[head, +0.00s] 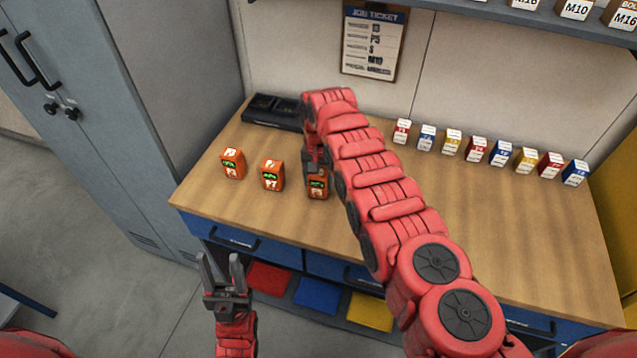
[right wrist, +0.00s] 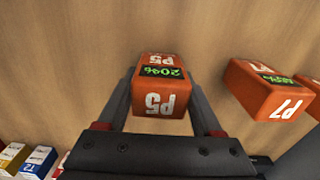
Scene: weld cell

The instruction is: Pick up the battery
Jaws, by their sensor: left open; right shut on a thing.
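Three orange batteries with green displays are on the wooden bench in the head view: one at the left (head: 233,163), one in the middle marked P7 (head: 272,175), and P5 (head: 317,187) at the right. My right gripper (head: 317,170) is shut on the P5 battery, one finger on each side. The right wrist view shows P5 (right wrist: 160,90) upright between the fingers and P7 (right wrist: 272,92) beside them, apart. I cannot tell whether P5 touches the bench. My left gripper (head: 222,275) is open and empty, in front of the bench.
A black tray-like unit (head: 273,112) lies at the bench's back left. A row of small coloured boxes (head: 476,149) stands along the back right. A job ticket (head: 372,42) hangs on the wall. A grey cabinet (head: 140,100) stands left. The bench's front right is clear.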

